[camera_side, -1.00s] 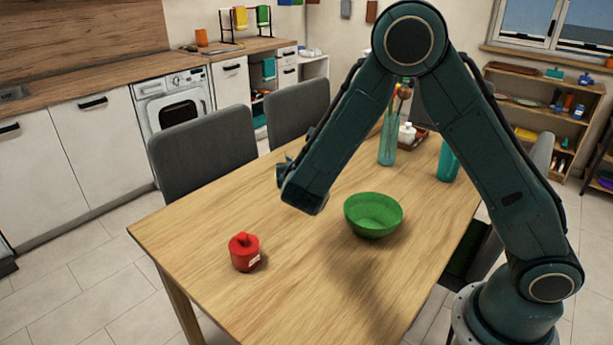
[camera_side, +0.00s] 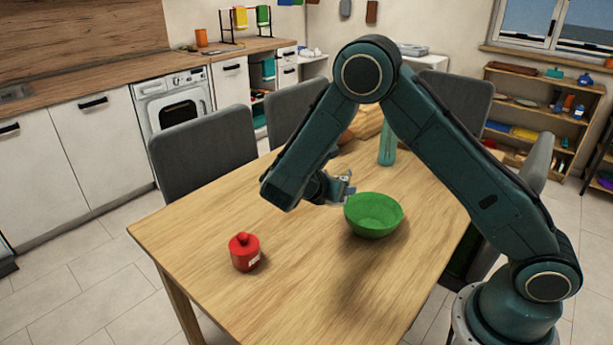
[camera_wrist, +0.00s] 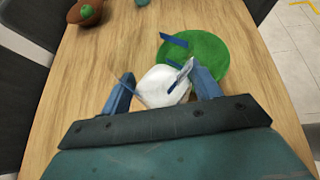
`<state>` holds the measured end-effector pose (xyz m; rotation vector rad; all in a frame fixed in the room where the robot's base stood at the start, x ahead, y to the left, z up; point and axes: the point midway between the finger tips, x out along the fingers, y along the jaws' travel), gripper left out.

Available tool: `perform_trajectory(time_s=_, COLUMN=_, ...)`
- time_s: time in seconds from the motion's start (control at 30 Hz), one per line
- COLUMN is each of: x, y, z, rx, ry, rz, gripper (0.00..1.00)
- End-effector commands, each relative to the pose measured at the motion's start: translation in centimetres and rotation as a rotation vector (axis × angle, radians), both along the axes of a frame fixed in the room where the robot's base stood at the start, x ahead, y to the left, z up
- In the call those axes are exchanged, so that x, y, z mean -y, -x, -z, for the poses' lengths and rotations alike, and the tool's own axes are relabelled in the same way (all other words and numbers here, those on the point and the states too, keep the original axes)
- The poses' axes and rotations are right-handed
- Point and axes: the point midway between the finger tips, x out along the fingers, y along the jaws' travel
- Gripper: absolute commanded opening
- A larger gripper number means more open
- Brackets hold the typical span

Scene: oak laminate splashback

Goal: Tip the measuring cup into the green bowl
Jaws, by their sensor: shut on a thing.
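The green bowl (camera_side: 373,222) stands upright on the table and its visible inside looks empty. It also shows in the wrist view (camera_wrist: 212,58), just beyond my gripper. My gripper (camera_wrist: 163,88) is shut on a whitish thing, which I take for the measuring cup (camera_wrist: 160,90). Blue and grey pieces cross in front of the cup, so its tilt and contents are unclear. In the side view my gripper (camera_side: 340,188) is at the bowl's left rim, slightly higher. I cannot tell there whether the cup touches the bowl.
A red lidded pot (camera_side: 244,254) stands at the table's front left. A teal glass vase (camera_side: 387,150) stands behind the bowl. A brown dish with a green thing in it (camera_wrist: 85,12) is at the wrist view's upper left. The table's front middle is clear.

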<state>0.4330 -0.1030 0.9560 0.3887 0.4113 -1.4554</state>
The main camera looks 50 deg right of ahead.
Motion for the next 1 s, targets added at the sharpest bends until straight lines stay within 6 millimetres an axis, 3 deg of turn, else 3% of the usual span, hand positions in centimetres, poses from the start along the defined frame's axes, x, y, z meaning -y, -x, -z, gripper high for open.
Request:
perform_trajectory(time_s=0.33, x=0.6, y=2.6, z=1.8, rx=-0.003, ry=-0.026, rz=0.266, gripper=0.36)
perform_trajectory(time_s=1.0, x=0.5, y=2.8, z=2.7, rx=0.0, ry=-0.081, rz=0.294, gripper=0.36)
